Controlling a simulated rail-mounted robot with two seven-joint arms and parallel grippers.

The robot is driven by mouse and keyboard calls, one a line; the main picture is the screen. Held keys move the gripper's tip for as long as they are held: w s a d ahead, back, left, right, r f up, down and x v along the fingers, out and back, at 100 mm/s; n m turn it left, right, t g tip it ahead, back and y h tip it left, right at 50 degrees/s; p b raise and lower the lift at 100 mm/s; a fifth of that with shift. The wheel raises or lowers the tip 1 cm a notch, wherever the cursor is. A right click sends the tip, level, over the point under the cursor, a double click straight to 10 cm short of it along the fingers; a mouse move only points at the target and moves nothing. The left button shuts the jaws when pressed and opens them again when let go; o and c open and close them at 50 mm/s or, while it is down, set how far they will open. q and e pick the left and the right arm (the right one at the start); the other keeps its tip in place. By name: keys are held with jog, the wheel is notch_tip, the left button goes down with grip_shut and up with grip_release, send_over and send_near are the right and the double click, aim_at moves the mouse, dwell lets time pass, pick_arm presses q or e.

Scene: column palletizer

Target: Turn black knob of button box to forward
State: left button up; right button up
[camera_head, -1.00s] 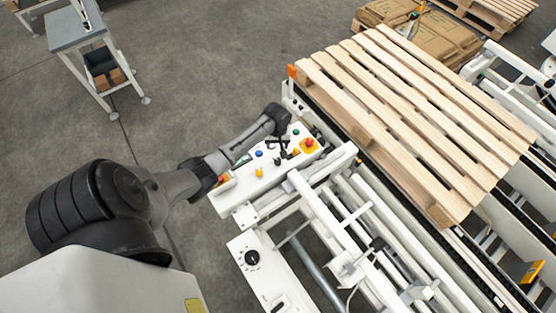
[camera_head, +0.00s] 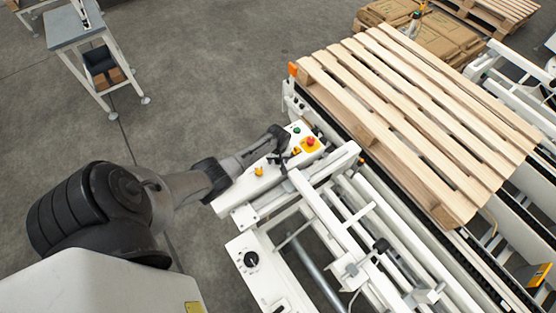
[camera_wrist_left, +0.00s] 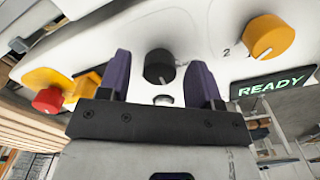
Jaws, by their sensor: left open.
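The white button box (camera_head: 245,191) lies below my left arm in the head view. Its black knob (camera_wrist_left: 159,68) shows in the left wrist view, framed between the two purple fingers of my left gripper (camera_wrist_left: 160,72). The fingers are apart, one on each side of the knob, with visible gaps, not clamped on it. In the head view my left gripper (camera_head: 288,157) is over the box, and the arm and gripper hide the black knob. My right gripper is not in view.
On the box are a red emergency button (camera_head: 311,141), a green button (camera_head: 296,131) and an orange knob (camera_wrist_left: 266,37). A "READY" sign (camera_wrist_left: 273,83) is near it. Another black knob (camera_head: 251,259) sits on a separate white panel. A wooden pallet (camera_head: 420,120) lies on the conveyor.

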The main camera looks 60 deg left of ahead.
pick_arm(q)
jog(key=shift+f, duration=0.1)
jog(key=c, duration=0.9)
jog(key=shift+c, duration=0.2)
jog(key=shift+m, duration=0.3)
jog(key=m+p, duration=0.1)
jog(key=m, duration=0.7)
jog(key=shift+a+p, duration=0.1)
jog(key=shift+p, duration=0.3)
jog(key=shift+m, duration=0.3)
jog(key=o, duration=0.9)
